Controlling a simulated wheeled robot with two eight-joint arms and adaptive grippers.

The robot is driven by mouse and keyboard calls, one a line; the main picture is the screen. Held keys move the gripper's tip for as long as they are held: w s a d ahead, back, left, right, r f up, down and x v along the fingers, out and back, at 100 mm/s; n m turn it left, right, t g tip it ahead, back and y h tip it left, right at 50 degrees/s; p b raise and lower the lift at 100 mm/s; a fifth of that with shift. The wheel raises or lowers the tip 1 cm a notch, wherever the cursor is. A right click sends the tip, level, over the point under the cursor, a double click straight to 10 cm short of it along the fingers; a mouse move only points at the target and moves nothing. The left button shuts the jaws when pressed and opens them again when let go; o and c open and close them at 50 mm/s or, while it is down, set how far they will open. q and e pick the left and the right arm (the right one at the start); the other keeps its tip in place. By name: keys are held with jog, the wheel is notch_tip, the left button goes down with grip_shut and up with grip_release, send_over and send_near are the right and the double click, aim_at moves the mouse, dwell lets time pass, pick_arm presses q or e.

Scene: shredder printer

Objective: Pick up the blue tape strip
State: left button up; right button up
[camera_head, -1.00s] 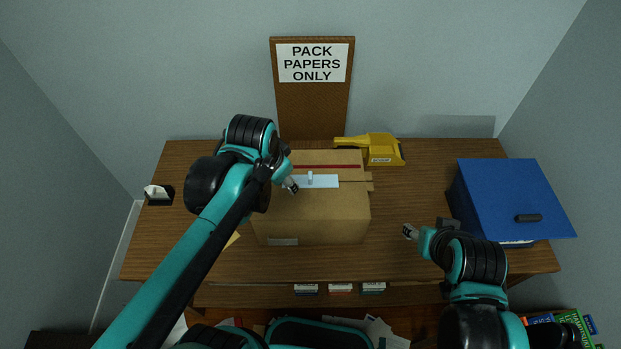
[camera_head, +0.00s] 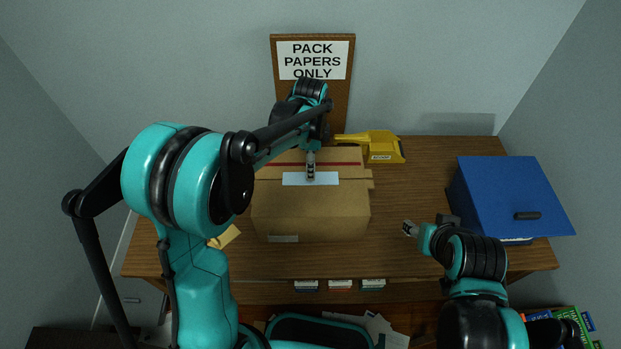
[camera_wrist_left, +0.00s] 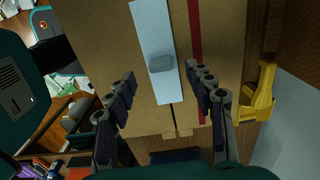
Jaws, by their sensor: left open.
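The light blue tape strip (camera_head: 328,179) lies across the top of the cardboard box (camera_head: 330,215), with a small raised tab near its middle. In the left wrist view the strip (camera_wrist_left: 152,32) and its grey-blue tab (camera_wrist_left: 167,63) show clearly. My left gripper (camera_head: 310,168) is above the strip and hides its middle in the head view. In the left wrist view its open fingers (camera_wrist_left: 165,85) are on either side of the strip, with nothing between them; contact cannot be told. My right gripper (camera_head: 409,228) is right of the box, over the desk; its jaws are too small to read.
A yellow tape dispenser (camera_head: 375,146) stands behind the box to the right. A blue box with a handle (camera_head: 510,195) is at the right of the desk (camera_head: 400,190). A red stripe (camera_wrist_left: 195,40) runs beside the strip. A sign board (camera_head: 312,60) stands at the back.

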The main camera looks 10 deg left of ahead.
pick_arm(q)
notch_tip(320, 180, down, 5)
jog(key=shift+w+r+b, duration=0.1)
jog(key=shift+r+b, duration=0.1)
jog(key=shift+b, duration=0.65)
jog(key=shift+r, duration=0.1)
jog(key=c, duration=1.2)
jog(key=shift+o, duration=0.2)
jog(key=shift+r, duration=0.1)
notch_tip(320, 180, up, 4)
jog(key=shift+r+p, duration=0.1)
jog(key=shift+p, duration=0.9)
jog(key=s+d+r+p, duration=0.2)
jog(key=s+d+r, duration=0.2)
jog(key=d, duration=0.7)
notch_tip(320, 180, up, 3)
jog(key=shift+f+p, duration=0.2)
jog(key=shift+p, duration=0.15)
